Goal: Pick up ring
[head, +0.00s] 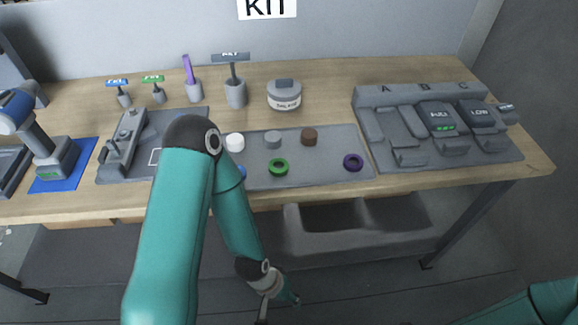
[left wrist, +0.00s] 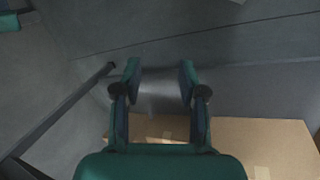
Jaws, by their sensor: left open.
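In the head view a green ring (head: 279,167) lies on the grey mat (head: 320,174) at the front of the bench. A purple ring (head: 353,162) lies at the mat's right end. A blue piece (head: 241,171) is partly hidden behind my left arm, so its shape is unclear. My left gripper (head: 281,304) hangs low in front of the bench, well below and apart from the rings. In the left wrist view its two fingers (left wrist: 159,82) are spread with nothing between them. My right gripper is out of view; only teal arm shows at bottom right.
White, grey and brown round pieces (head: 309,136) sit behind the rings. A round container (head: 284,95) and tool holders (head: 235,93) stand further back. A slotted A-B-C unit (head: 436,120) is at right. A grey bin (head: 350,243) sits below the bench edge. A cardboard box (left wrist: 262,142) shows near the left gripper.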

